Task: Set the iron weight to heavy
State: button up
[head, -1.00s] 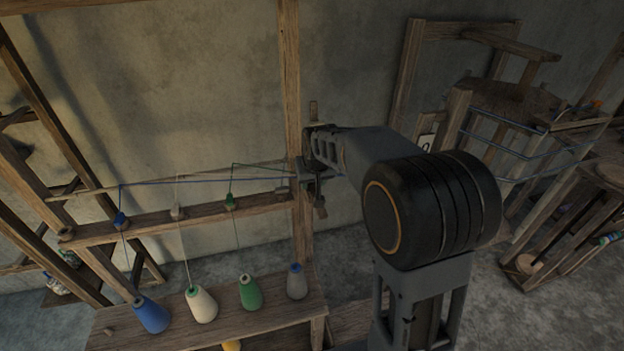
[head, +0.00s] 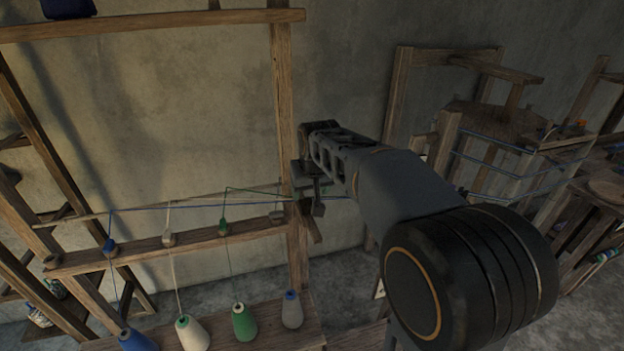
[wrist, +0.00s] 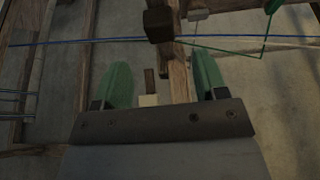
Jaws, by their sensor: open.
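A small dark block (wrist: 158,24), which looks like the iron weight, shows at the top of the wrist view, beside the wooden post (wrist: 179,75). In the head view what seems the same dark piece (head: 318,208) hangs just below my gripper (head: 306,182). My gripper is open in the wrist view, its two green fingers (wrist: 162,72) set wide apart with no object held. The block lies beyond the fingertips, in front of the post and near the blue thread. No heavy or light marking is readable.
Blue and green threads run across by the post. A wooden rail (head: 170,246) with small guides stands left of it, above several thread cones (head: 244,322). A short peg with a pale block (wrist: 149,98) shows between the fingers. Wooden frames (head: 480,140) stand at right.

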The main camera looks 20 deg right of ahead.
jog(key=shift+v, duration=2.85)
jog(key=s+f, duration=0.5)
jog(key=s, duration=0.4)
jog(key=s+f, duration=0.6)
jog(key=s, duration=0.3)
jog(key=shift+d, duration=0.2)
